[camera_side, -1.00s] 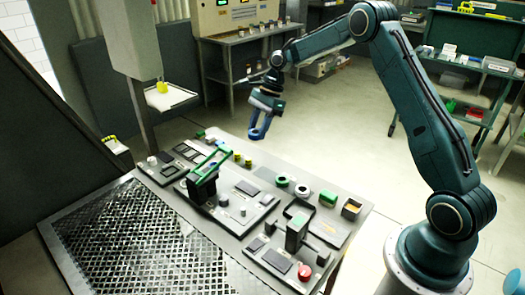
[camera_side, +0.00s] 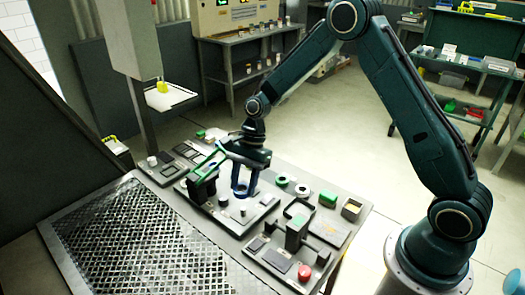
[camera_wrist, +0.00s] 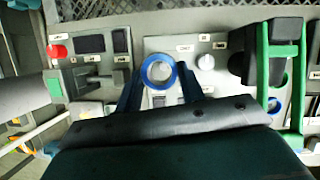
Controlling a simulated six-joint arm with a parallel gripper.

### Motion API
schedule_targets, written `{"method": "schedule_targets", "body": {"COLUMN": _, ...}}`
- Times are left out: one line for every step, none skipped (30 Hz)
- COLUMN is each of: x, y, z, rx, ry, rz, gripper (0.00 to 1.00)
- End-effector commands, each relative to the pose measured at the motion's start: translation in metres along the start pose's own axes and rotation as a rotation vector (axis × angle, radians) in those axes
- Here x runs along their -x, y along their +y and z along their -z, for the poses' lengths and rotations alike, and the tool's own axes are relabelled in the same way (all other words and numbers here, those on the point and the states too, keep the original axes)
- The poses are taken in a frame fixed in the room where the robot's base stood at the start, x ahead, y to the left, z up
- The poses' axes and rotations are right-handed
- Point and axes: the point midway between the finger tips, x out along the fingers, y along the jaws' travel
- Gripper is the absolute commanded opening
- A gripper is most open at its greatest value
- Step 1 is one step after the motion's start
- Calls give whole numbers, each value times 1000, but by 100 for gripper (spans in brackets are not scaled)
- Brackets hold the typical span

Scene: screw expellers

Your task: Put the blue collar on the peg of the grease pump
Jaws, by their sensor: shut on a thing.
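My gripper (camera_side: 246,180) is shut on the blue collar (camera_wrist: 159,71) and holds it by its sides between blue fingers. In the side view the collar (camera_side: 240,193) hangs low over the middle plate of the bench. In the wrist view grey surface shows through its hole. A pale round peg (camera_wrist: 206,62) stands just right of the collar in the wrist view, apart from it. A short grey peg (camera_side: 223,199) shows left of the fingers in the side view. The labels are too small to tell which peg is the grease pump's. Whether the collar touches anything below is unclear.
A black block with a green frame (camera_wrist: 282,60) stands close on the right in the wrist view. A green-topped block (camera_side: 297,222) and red button (camera_side: 304,272) are at the bench front. Rings (camera_side: 302,190) and a green part (camera_side: 328,198) lie behind. The perforated grating (camera_side: 130,240) is clear.

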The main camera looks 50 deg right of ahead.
Motion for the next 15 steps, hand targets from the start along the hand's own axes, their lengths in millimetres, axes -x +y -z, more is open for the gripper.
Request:
{"method": "schedule_targets", "body": {"x": -1, "y": 0, "z": 0, "rx": 0, "ry": 0, "rz": 0, "gripper": 14}}
{"method": "schedule_targets", "body": {"x": -1, "y": 0, "z": 1, "rx": 0, "ry": 0, "rz": 0, "gripper": 14}}
{"method": "schedule_targets", "body": {"x": -2, "y": 0, "z": 1, "rx": 0, "ry": 0, "rz": 0, "gripper": 14}}
{"method": "schedule_targets", "body": {"x": -3, "y": 0, "z": 1, "rx": -1, "ry": -1, "rz": 0, "gripper": 14}}
{"method": "schedule_targets", "body": {"x": -4, "y": 0, "z": 2, "rx": -1, "ry": -1, "rz": 0, "gripper": 14}}
{"method": "schedule_targets", "body": {"x": -6, "y": 0, "z": 2, "rx": -1, "ry": -1, "rz": 0, "gripper": 14}}
{"method": "schedule_targets", "body": {"x": -7, "y": 0, "z": 3, "rx": -1, "ry": -1, "rz": 0, "gripper": 14}}
{"method": "schedule_targets", "body": {"x": -8, "y": 0, "z": 4, "rx": -1, "ry": -1, "rz": 0, "gripper": 14}}
{"method": "schedule_targets", "body": {"x": -11, "y": 0, "z": 5, "rx": -1, "ry": -1, "rz": -1, "gripper": 14}}
{"method": "schedule_targets", "body": {"x": -12, "y": 0, "z": 5, "rx": -1, "ry": -1, "rz": -1, "gripper": 14}}
{"method": "schedule_targets", "body": {"x": -14, "y": 0, "z": 6, "rx": -1, "ry": -1, "rz": -1, "gripper": 14}}
{"method": "schedule_targets", "body": {"x": -17, "y": 0, "z": 7, "rx": -1, "ry": -2, "rz": -1, "gripper": 14}}
{"method": "schedule_targets", "body": {"x": -19, "y": 0, "z": 8, "rx": -1, "ry": -2, "rz": -2, "gripper": 14}}
{"method": "schedule_targets", "body": {"x": -21, "y": 0, "z": 9, "rx": -1, "ry": -2, "rz": -2, "gripper": 14}}
{"method": "schedule_targets", "body": {"x": -24, "y": 0, "z": 10, "rx": -2, "ry": -2, "rz": -1, "gripper": 14}}
